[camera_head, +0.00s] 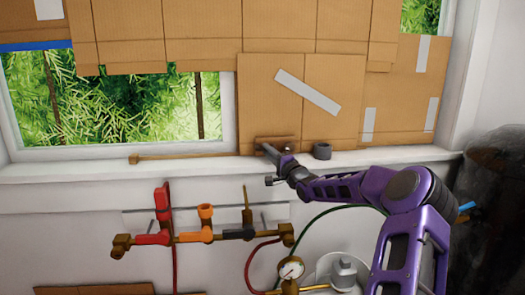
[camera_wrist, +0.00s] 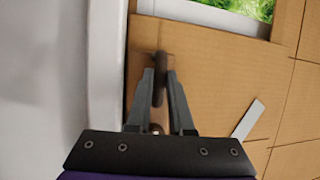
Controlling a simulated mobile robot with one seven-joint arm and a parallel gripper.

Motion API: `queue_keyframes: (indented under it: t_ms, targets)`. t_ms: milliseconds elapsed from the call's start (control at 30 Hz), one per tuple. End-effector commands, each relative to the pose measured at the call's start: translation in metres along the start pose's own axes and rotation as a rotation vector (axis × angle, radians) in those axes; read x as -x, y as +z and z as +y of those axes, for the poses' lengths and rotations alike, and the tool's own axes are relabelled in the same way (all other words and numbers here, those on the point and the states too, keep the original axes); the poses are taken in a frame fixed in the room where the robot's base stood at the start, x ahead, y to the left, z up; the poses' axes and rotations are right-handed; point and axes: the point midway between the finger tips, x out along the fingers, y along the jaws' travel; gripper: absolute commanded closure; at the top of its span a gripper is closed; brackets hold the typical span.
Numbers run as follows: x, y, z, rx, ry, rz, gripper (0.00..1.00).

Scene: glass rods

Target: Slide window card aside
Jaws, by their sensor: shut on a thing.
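The window card (camera_head: 300,105) is a brown cardboard panel with a pale slanted tape strip. It stands upright on the sill in front of the window, covering the area right of the bare glass. It fills much of the wrist view (camera_wrist: 210,75). My gripper (camera_head: 264,149) is at the card's lower left. In the wrist view my gripper (camera_wrist: 160,78) is shut on a dark upright handle (camera_wrist: 158,90) in front of the card. The handle's base is partly hidden by the fingers.
A thin wooden strip (camera_head: 185,157) lies along the sill, left of my gripper. A dark grey ring-like block (camera_head: 322,151) stands on the sill close to the right. Below is a brass pipe manifold (camera_head: 222,236) with coloured valves. Bare window glass (camera_head: 130,108) shows left.

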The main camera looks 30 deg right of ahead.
Motion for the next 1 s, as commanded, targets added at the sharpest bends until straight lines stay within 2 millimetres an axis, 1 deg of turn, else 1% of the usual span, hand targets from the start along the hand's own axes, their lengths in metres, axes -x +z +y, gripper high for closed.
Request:
queue_keyframes:
  t_ms: [33,267,300,367,400,467,800,933,1000]
  targets:
    - [0.001,-0.004,0.0,0.002,-0.001,0.006,1.0]
    - [0.002,-0.006,0.0,0.003,-0.001,0.009,1.0]
    - [0.002,-0.006,0.0,0.003,-0.001,0.01,0.79]
    - [0.002,-0.006,-0.001,0.003,-0.001,0.01,0.68]
    - [0.002,-0.006,-0.001,0.003,-0.001,0.009,0.61]
    - [0.001,-0.005,-0.001,0.003,-0.001,0.008,0.5]
    - [0.003,-0.003,0.0,0.002,0.0,0.005,0.5]
    - [0.016,-0.004,0.0,0.003,0.002,0.004,0.5]
    - [0.028,-0.004,0.0,0.004,0.002,0.005,0.5]
